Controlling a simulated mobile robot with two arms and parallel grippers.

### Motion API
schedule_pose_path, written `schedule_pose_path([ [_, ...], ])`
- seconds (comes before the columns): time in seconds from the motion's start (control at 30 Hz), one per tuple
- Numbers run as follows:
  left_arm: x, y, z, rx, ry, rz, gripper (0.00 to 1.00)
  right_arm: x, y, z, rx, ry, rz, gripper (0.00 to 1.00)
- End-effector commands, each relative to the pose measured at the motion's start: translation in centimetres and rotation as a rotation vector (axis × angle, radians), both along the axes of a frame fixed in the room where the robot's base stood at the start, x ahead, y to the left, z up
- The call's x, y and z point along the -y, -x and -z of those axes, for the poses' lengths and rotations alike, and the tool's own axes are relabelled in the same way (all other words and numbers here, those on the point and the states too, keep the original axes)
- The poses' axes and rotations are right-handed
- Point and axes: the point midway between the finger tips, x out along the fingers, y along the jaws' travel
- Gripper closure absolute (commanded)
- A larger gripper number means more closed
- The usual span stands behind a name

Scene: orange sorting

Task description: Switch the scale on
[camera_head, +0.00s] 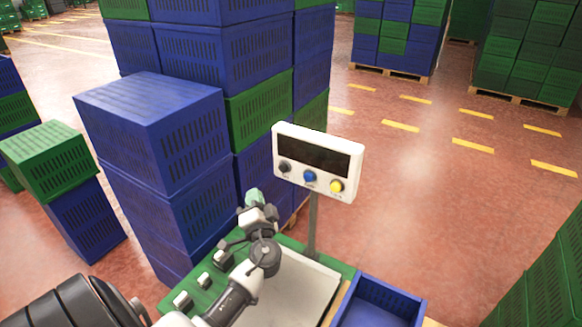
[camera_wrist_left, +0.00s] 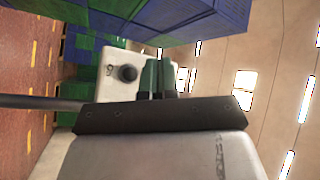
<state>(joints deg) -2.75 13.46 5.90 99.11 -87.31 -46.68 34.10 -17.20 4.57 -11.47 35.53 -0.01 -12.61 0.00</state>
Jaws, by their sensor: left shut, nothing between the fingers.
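The scale's white display head (camera_head: 355,170) stands on a grey post above the scale's pale weighing plate (camera_head: 300,292). Its screen (camera_head: 314,156) is dark. Below the screen are a black button (camera_head: 285,167), a blue button (camera_head: 309,176) and a yellow button (camera_head: 336,186). My left gripper (camera_head: 254,197) is shut and empty, to the left of the display head and a little lower than the black button. In the left wrist view, the green fingertips (camera_wrist_left: 158,76) are together beside the black button (camera_wrist_left: 127,73) and cover part of the display head (camera_wrist_left: 105,58). My right gripper is out of view.
Tall stacks of blue and green crates (camera_head: 155,130) stand close on the left and behind the scale. An open blue crate (camera_head: 375,305) sits right of the weighing plate. A green surface (camera_head: 210,290) lies left of the plate. Open floor (camera_head: 420,200) extends to the right.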

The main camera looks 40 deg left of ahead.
Motion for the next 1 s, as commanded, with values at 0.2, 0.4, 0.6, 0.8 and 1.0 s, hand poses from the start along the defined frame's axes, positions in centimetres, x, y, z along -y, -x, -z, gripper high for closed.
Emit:
schedule_pose_path([
  [0.2,0.0,0.0,0.0,0.000,0.000,0.000,1.00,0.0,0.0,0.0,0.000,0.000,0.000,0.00],
  [0.4,-0.1,-0.6,0.0,-0.001,0.001,0.001,1.00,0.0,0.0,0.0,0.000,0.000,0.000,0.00],
  [0.6,-0.3,-3.0,0.0,0.001,0.001,0.000,1.00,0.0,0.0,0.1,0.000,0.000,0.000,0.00],
  [0.8,-0.6,-5.9,0.1,0.000,0.000,0.001,1.00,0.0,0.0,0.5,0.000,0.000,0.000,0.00],
  [1.0,-0.9,-7.9,0.4,0.002,0.001,0.000,1.00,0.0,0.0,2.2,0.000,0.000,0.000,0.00],
])
